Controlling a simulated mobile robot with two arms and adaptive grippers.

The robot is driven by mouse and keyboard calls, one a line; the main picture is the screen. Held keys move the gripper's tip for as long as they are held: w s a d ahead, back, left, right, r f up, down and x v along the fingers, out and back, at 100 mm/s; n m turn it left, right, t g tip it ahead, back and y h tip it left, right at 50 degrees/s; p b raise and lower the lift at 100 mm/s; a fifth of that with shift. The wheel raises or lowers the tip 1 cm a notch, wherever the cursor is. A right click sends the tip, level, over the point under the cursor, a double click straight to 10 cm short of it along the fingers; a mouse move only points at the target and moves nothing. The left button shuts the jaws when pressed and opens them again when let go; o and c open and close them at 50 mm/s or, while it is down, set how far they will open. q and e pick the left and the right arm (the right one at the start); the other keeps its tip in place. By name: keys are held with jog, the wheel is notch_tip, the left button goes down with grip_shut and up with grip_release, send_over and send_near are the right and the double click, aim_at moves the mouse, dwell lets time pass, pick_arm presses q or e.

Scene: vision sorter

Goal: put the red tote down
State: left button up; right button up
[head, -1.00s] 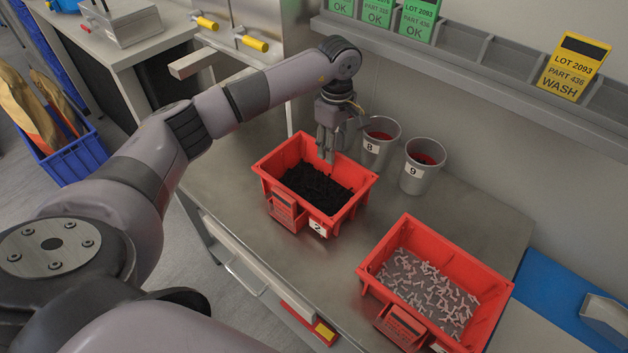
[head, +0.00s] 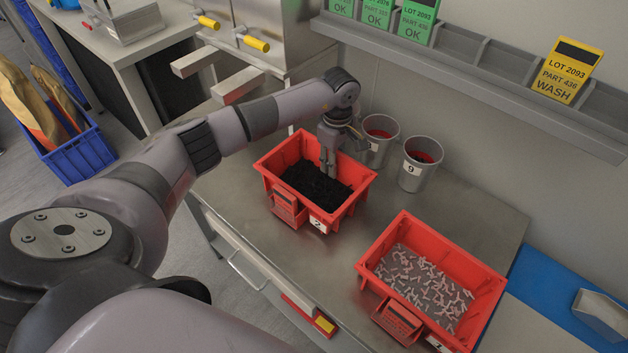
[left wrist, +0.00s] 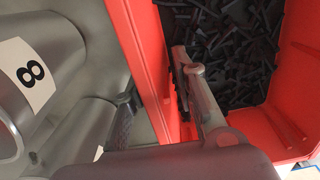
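A red tote (head: 345,213) with label 2, filled with small black parts (head: 315,186), stands on the steel bench. My left gripper (head: 329,160) is at its back wall, fingers pointing down. In the left wrist view the red wall (left wrist: 143,60) runs between my fingers (left wrist: 160,100). One finger is inside the tote by the black parts (left wrist: 225,60), the other outside; a small gap shows between the outer finger and the wall, so the gripper looks open. A second red tote (head: 458,248), holding pale parts, stands at the right front. My right gripper is not in view.
Two grey buckets stand close behind the tote: bucket 9 (head: 418,172) and bucket 8 (left wrist: 60,60). A shelf (head: 470,75) with lot cards hangs above. Bare bench (head: 375,235) lies between the totes. A blue mat (head: 555,300) is at the right.

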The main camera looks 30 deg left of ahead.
pick_arm(q)
grip_shut()
jog(key=shift+r, duration=0.15)
dwell(0.6)
